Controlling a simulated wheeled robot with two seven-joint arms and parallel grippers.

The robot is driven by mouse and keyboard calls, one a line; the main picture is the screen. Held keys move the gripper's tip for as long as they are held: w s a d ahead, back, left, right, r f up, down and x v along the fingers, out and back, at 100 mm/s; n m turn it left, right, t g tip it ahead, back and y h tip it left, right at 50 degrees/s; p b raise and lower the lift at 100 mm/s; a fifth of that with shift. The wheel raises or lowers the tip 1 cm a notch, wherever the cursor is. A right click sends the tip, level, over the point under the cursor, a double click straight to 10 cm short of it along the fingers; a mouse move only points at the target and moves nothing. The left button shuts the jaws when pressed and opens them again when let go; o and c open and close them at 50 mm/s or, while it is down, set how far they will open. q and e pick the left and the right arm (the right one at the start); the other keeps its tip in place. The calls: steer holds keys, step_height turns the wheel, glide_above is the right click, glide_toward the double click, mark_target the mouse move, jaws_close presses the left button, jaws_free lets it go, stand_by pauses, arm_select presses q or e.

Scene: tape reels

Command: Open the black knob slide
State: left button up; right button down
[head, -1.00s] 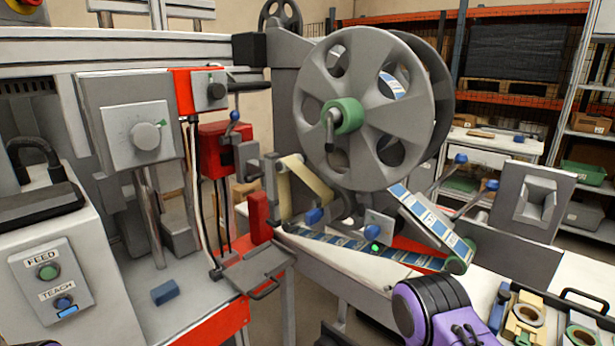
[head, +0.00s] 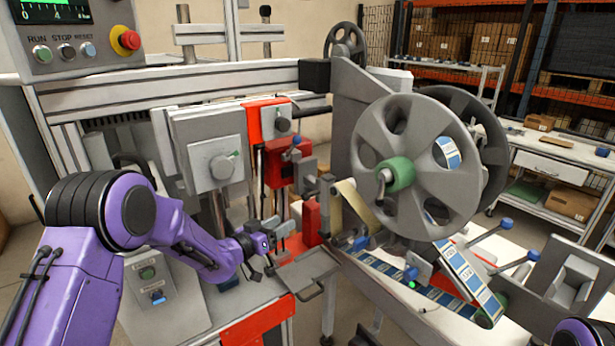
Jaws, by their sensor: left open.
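I cannot single out a slide with a black knob for certain. Lower down, a flat grey plate (head: 307,268) with a dark pull handle juts from the machine's front. My left gripper (head: 272,250) is open and empty in the picture, in front of the machine, left of the plate. Part of my right arm shows at the bottom right; its gripper is out of view.
A large grey reel (head: 415,130) and a label strip (head: 455,285) stand to the right. A big grey knob box (head: 212,150) is behind my left arm. A control panel with a red emergency button (head: 125,40) is at the upper left.

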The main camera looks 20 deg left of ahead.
arm_select(q)
steer(key=m+h, duration=0.1)
glide_toward(306, 195)
steer(key=p+x, duration=0.1)
steer(key=x, duration=0.2)
steer(key=p+x, duration=0.1)
steer(key=x, duration=0.3)
steer(key=f+p+x, duration=0.1)
steer(key=x, duration=0.2)
steer(key=shift+w+a, duration=0.15)
steer(key=shift+w, duration=0.35)
steer(key=shift+f, duration=0.1)
arm_select(e)
step_height(306, 195, up, 4)
steer(key=shift+r, duration=0.1)
